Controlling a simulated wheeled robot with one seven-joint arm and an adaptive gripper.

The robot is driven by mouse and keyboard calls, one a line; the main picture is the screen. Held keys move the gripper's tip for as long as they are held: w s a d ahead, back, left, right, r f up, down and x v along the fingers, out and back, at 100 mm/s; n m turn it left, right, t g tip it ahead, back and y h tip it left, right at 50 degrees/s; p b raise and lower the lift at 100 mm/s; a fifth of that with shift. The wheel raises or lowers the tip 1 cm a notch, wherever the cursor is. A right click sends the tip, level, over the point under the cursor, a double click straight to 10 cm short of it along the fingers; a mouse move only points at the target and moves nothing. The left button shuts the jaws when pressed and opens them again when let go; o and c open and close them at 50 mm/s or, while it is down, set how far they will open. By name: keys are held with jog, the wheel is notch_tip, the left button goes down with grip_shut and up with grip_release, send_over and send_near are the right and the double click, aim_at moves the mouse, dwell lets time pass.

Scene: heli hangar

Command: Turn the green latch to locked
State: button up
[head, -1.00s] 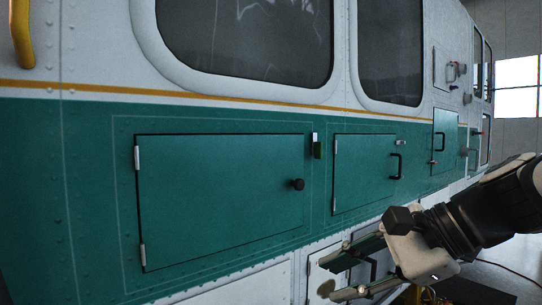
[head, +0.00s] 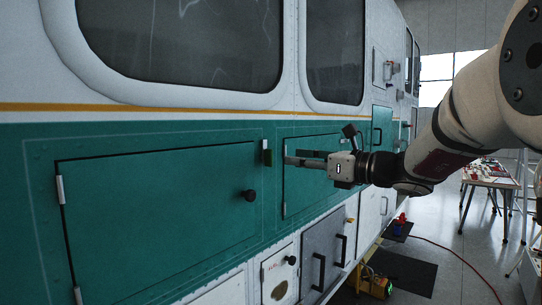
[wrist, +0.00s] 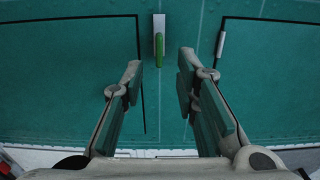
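The green latch (head: 268,158) is a small handle on a pale metal plate, on the green panel strip between two hatch doors. It hangs straight down. In the wrist view the green latch (wrist: 159,46) is at top centre, beyond the fingertips. My gripper (head: 288,160) is just right of the latch in the head view, with its fingers pointing left towards it. In the wrist view my gripper (wrist: 160,74) is open and empty, with the latch lined up between its fingers. No contact with the latch shows.
The large hatch door (head: 150,215) with a black knob (head: 250,196) is left of the latch. A smaller hatch (head: 305,190) is behind my gripper. Below are a white panel (head: 278,275) and a grey door (head: 323,250). A tool table (head: 490,176) stands at right.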

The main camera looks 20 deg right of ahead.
aim_at(268, 153)
jog(key=x, duration=0.7)
jog(key=shift+a+p, duration=0.1)
jog(key=shift+p, duration=0.3)
jog(key=shift+c, duration=0.3)
grip_shut()
